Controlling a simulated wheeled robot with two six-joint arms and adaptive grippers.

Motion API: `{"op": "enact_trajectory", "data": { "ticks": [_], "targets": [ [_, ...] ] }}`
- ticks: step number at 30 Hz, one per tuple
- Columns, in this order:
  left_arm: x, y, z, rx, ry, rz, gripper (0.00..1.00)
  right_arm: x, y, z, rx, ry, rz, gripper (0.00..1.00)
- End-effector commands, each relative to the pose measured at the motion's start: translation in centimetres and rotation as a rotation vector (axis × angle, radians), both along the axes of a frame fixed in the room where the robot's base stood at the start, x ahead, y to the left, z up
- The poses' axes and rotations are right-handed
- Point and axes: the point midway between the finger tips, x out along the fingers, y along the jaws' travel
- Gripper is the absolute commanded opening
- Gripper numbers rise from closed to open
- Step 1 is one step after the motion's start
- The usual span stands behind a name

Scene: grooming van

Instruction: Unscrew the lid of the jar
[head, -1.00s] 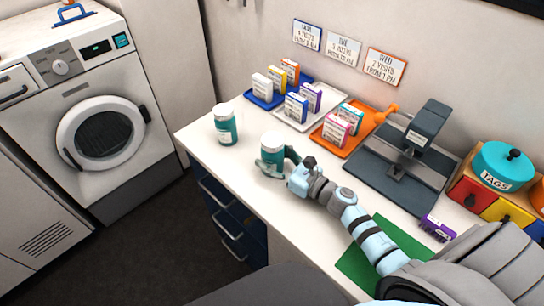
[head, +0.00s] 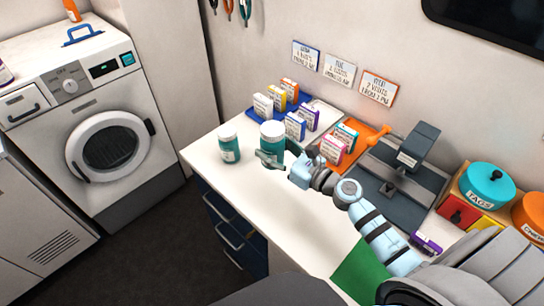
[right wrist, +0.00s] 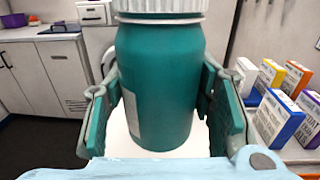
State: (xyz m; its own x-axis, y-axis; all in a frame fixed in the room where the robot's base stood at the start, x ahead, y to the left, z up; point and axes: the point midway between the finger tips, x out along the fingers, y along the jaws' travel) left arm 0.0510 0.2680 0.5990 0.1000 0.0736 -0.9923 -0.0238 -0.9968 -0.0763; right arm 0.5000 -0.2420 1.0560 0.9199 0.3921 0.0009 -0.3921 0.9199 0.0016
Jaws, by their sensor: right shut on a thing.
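A teal jar (head: 272,153) with a white ribbed lid (head: 273,129) is in my right gripper (head: 273,161), above the white counter. In the right wrist view the jar (right wrist: 160,85) stands upright between the two fingers, which press on its sides. Its lid (right wrist: 160,8) is on and cut off by the top edge. My right gripper (right wrist: 160,105) is shut on the jar's body, below the lid. A second teal jar (head: 230,155) with a white lid stands on the counter just to the left. My left gripper is not in view.
Behind the held jar are a blue tray (head: 254,111), a white tray (head: 328,115) and an orange tray (head: 357,147) with small boxes. A dark grey stand (head: 420,145) and a teal TAGS canister (head: 487,186) are to the right. The counter's front left (head: 245,190) is clear.

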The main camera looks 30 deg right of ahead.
Motion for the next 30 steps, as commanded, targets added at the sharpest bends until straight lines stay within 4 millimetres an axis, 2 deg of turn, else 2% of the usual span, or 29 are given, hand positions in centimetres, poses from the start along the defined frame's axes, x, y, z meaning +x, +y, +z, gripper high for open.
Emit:
{"op": "enact_trajectory", "data": {
  "ticks": [1,5,12,21,22,30],
  "targets": [
    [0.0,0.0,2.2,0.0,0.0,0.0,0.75,0.0,0.0,2.8,-0.003,-0.002,0.001,0.19],
    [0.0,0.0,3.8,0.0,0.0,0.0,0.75,0.0,0.0,5.9,-0.004,-0.003,0.001,0.19],
    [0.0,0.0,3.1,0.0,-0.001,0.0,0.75,0.0,0.0,7.7,-0.003,-0.001,0.001,0.19],
    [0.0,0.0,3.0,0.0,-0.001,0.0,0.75,0.0,0.0,7.9,0.0,0.0,0.0,0.19],
    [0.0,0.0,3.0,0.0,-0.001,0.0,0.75,0.0,0.0,7.9,0.0,0.0,0.0,0.48],
    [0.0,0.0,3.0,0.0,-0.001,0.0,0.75,0.0,0.0,7.9,0.001,0.0,0.0,0.05]
  ]
}}
